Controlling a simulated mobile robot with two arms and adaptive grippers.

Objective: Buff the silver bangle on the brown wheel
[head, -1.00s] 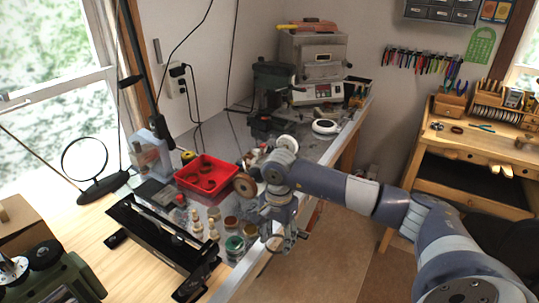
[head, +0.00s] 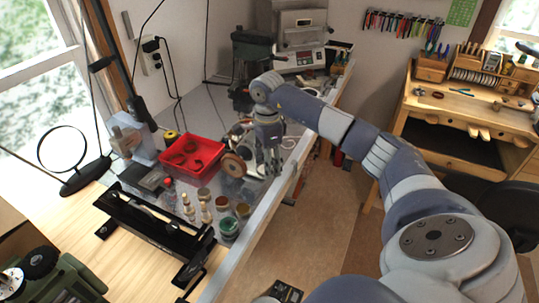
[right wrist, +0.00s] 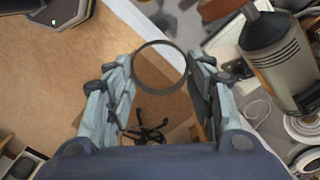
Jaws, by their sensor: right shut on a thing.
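The brown wheel (head: 233,165) stands on the polishing motor beside the red tray in the head view. My right gripper (head: 272,172) hangs just right of this wheel, with a gap between them in the picture. In the right wrist view my right gripper (right wrist: 161,66) is shut on the silver bangle (right wrist: 160,91), a thin ring held upright between the fingertips. The bangle is hard to make out in the head view. My left gripper is not in view.
A red tray (head: 190,160) and several small jars, one green (head: 229,229), stand left of and in front of the wheel. A black rail-like stand (head: 155,232) lies at the front. A grey motor-like cylinder (right wrist: 275,55) is close right of the gripper. Open floor lies right of the bench.

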